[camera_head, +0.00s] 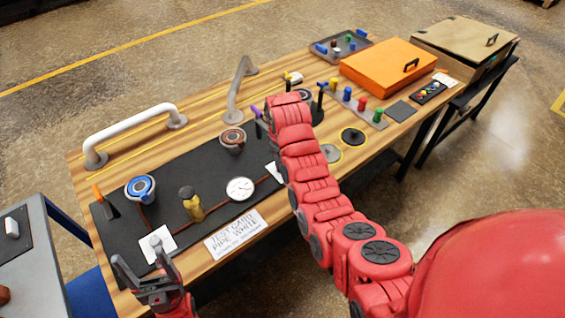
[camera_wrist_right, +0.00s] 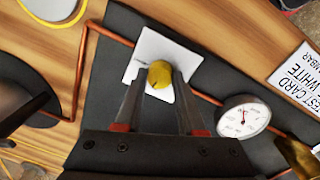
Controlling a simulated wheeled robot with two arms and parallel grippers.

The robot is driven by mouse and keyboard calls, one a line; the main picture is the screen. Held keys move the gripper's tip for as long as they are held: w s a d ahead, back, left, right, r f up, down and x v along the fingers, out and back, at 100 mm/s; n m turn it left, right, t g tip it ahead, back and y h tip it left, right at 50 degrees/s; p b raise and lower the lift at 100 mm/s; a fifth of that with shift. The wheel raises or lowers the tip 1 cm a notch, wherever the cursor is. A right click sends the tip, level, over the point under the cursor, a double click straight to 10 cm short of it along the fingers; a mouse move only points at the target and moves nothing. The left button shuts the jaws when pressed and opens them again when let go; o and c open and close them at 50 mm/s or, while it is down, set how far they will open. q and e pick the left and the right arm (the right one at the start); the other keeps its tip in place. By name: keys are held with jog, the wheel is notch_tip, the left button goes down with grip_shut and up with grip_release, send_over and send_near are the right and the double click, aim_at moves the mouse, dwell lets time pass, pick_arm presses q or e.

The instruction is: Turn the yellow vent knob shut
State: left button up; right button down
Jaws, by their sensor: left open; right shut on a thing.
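The yellow vent knob (camera_wrist_right: 159,74) sits on a white square plate (camera_wrist_right: 150,48) in the right wrist view. My right gripper (camera_wrist_right: 160,82) has a finger on each side of it and is shut on it. In the head view my right arm hides the knob and the right gripper's fingers; only part of the white plate (camera_head: 275,172) shows beside the arm. My left gripper (camera_head: 138,258) is open and empty at the lower left, by the front edge of the bench, near another white plate (camera_head: 158,244).
A dial gauge (camera_head: 240,189), a brass valve (camera_head: 191,204), a blue round knob (camera_head: 140,188) and a test card (camera_head: 235,230) are on or beside the black panel. Grey and white curved handles stand behind it. An orange box (camera_head: 385,67) is at the far right.

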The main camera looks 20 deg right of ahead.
jog(key=shift+n, duration=1.2)
jog(key=shift+b, duration=0.3)
jog(key=c, duration=0.5)
grip_release()
notch_tip(320, 180, up, 17)
jog(key=p, duration=1.3)
jog(key=shift+s+a+r+p, duration=0.2)
jog(key=shift+s+a+p, duration=0.05)
jog(key=shift+s+p, duration=0.1)
